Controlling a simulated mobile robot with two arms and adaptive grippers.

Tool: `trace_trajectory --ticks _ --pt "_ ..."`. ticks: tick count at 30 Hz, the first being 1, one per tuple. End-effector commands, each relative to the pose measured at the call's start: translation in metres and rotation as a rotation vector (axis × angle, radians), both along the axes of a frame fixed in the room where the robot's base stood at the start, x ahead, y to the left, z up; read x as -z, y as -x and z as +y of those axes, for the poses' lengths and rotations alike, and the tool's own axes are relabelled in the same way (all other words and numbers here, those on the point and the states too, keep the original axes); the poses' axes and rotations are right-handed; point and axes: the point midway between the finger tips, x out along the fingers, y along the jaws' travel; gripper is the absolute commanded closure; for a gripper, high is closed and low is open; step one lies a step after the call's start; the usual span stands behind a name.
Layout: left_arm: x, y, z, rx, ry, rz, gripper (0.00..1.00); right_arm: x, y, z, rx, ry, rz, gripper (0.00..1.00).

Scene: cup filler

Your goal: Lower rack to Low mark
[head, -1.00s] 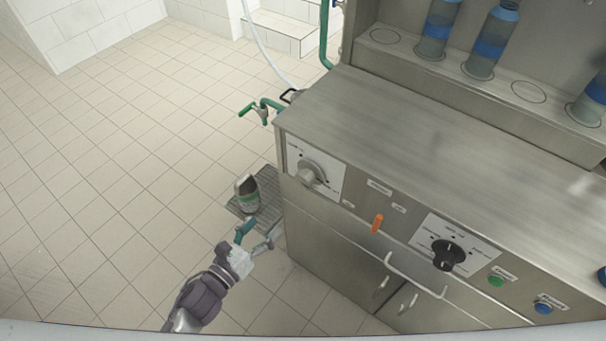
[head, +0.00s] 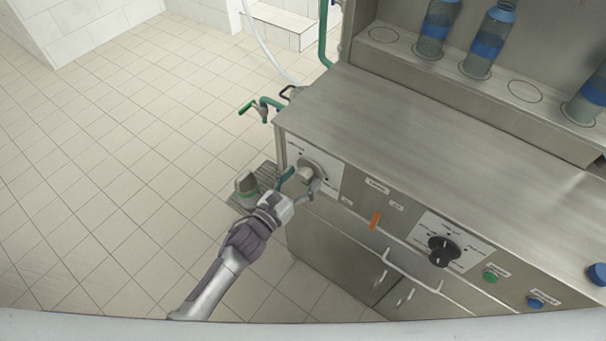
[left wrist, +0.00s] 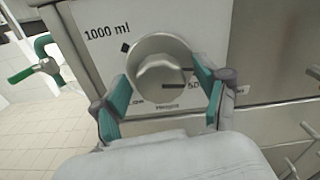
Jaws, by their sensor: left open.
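My left gripper (head: 300,184) is open at the silver dial knob (head: 310,170) on the machine's left front panel. In the left wrist view, the green fingers of the gripper (left wrist: 164,88) stand on either side of the knob (left wrist: 162,72); whether they touch it is unclear. A "1000 ml" label shows at upper left of the knob, and smaller lettering lies partly hidden below it. A shelf (head: 400,55) at the back holds several bottles. My right gripper is not in view.
A container (head: 246,187) stands on a floor grate beside the machine. The tiled floor at left is clear.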

Motion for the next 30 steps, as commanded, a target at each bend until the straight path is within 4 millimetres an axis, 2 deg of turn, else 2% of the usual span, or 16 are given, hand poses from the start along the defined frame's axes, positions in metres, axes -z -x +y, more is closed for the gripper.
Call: trace_trajectory --ticks 12,22,23,30 --pt "0.0002 -0.0064 -0.0049 0.0 0.001 0.001 0.28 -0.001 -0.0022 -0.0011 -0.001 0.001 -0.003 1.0" --pt "0.0001 -0.0063 -0.0047 0.0 0.001 0.001 0.83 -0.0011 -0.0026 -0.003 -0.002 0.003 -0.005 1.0" --pt "0.0001 -0.0062 -0.0047 0.0 0.001 0.001 0.86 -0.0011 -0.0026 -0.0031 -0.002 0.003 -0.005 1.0" --pt "0.0004 -0.0063 -0.0046 0.0 0.02 0.015 0.86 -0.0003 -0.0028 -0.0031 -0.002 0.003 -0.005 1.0"
